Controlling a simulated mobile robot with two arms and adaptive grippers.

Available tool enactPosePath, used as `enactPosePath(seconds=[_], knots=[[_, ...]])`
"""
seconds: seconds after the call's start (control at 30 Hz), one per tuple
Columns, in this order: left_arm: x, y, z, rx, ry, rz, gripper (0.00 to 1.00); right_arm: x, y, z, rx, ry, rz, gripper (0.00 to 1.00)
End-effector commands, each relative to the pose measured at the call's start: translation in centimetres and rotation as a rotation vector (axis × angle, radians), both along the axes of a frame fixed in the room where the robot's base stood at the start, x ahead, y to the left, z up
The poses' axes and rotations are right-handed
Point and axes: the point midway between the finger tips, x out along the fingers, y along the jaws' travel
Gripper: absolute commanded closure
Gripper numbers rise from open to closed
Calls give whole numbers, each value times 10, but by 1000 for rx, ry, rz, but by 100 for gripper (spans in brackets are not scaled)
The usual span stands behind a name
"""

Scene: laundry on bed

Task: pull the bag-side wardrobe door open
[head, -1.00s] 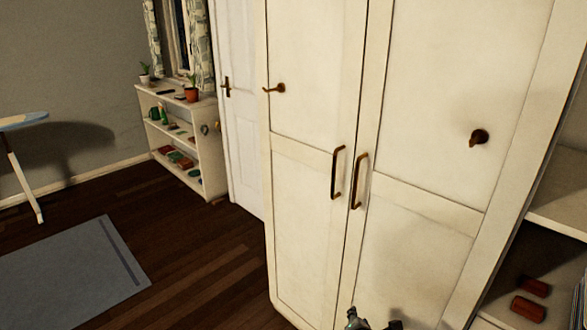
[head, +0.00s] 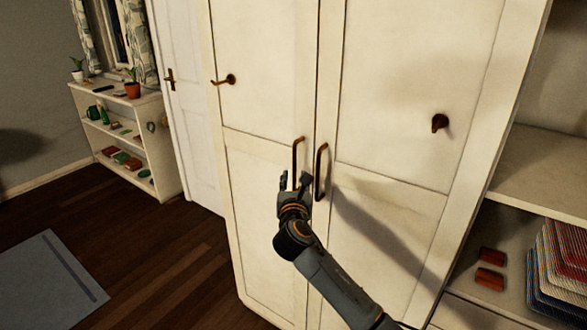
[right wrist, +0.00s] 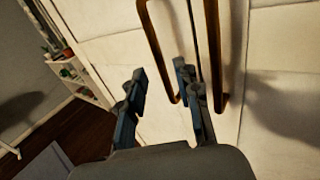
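The cream wardrobe has two shut doors, a left door (head: 262,100) and a right door (head: 400,80). Each has a long bronze handle by the middle seam: the left handle (head: 294,155) and the right handle (head: 324,155). My right gripper (head: 294,183) is open and empty in front of the lower left handle. In the right wrist view the left handle (right wrist: 155,42) runs down between the spread fingers, and the right handle (right wrist: 215,50) lies just beyond the right finger. Contact cannot be told. No bag shows. My left gripper is not in view.
Bronze hooks (head: 440,122) stick out from the doors. An open shelf (head: 530,170) with folded striped cloth (head: 560,270) and red items adjoins on the right. A low white shelf (head: 160,130) stands at left. Wooden floor (head: 170,260) lies clear before the left door.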

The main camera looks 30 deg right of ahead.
Motion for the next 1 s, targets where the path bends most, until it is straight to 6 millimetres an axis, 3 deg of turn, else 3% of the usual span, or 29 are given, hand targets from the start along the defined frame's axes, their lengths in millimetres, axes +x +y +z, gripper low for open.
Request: enactPosePath(seconds=[0.1,0.3,0.73,0.9,1.0], knots=[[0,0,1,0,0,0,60,19,-13,1,1,-1,-2,67],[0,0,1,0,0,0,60,39,-26,0,1,-1,0,67],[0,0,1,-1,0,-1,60,46,-30,0,2,-1,1,67],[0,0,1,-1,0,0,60,46,-30,0,2,-1,1,100],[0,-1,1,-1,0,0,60,45,-30,0,1,-1,1,100]])
